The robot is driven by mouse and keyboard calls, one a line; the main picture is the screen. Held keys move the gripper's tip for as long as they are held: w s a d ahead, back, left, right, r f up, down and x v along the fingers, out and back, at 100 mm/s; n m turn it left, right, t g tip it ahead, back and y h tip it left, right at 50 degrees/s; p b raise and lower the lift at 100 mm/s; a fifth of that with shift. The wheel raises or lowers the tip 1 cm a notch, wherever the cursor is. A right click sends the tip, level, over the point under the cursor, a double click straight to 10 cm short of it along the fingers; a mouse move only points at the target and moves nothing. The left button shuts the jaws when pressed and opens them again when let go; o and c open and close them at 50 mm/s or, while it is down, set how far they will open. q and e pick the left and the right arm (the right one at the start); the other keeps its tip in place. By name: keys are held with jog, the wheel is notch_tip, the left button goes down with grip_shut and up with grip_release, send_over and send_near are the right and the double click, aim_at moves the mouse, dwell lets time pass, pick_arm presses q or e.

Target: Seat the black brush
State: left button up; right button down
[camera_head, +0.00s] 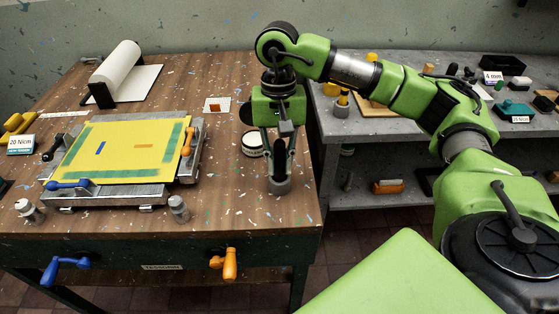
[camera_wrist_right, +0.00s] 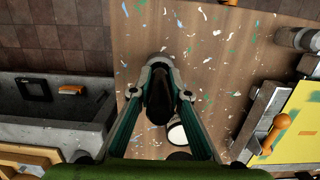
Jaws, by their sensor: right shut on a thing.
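My right gripper (camera_head: 280,172) points straight down over the front right part of the wooden table. It is shut on a dark thing, which looks like the black brush (camera_head: 279,155). In the right wrist view the black brush (camera_wrist_right: 157,103) shows between the two fingers (camera_wrist_right: 160,75). A short grey round holder (camera_head: 279,186) stands directly below the fingertips, at the brush's lower end. The fingers hide the join, so I cannot tell how deep the brush sits in it. My left gripper is not in view.
A round white-sided tin (camera_head: 252,144) stands just left of the gripper. A grey side bench (camera_head: 400,125) with tools stands right. The table's front edge is close.

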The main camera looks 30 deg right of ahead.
jog(key=c, duration=1.8)
grip_release()
jog(key=shift+c, duration=0.2)
notch_tip(320, 180, up, 12)
jog(key=w, duration=0.1)
jog(key=shift+w+d, duration=0.2)
jog(key=shift+d, duration=0.2)
